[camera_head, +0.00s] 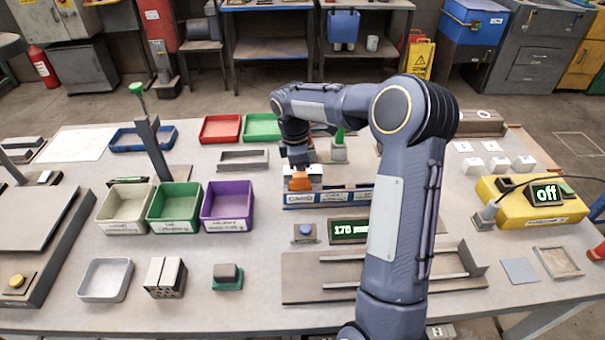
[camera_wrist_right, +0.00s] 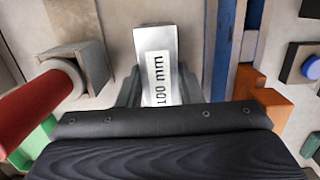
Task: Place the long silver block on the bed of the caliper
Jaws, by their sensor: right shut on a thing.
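My right gripper (camera_head: 297,162) hangs over the back middle of the table. It also shows in the right wrist view (camera_wrist_right: 160,92), with its fingers shut on the silver block (camera_wrist_right: 153,45), which carries a "100 mm" label. In the head view the block is hard to make out behind the gripper. A long blue-sided device with an orange part, apparently the caliper (camera_head: 335,197), lies just in front of the gripper. Its blue edge (camera_wrist_right: 222,50) and orange part (camera_wrist_right: 262,100) are right of the block in the right wrist view. Contact between block and bed cannot be told. My left gripper is out of view.
A green display (camera_head: 348,231) and a blue button (camera_head: 305,231) stand in front of the caliper. A railed fixture (camera_head: 310,285) lies nearer. Green (camera_head: 174,210) and purple (camera_head: 228,205) bins stand left. A green-handled item (camera_head: 339,145) is close behind the caliper.

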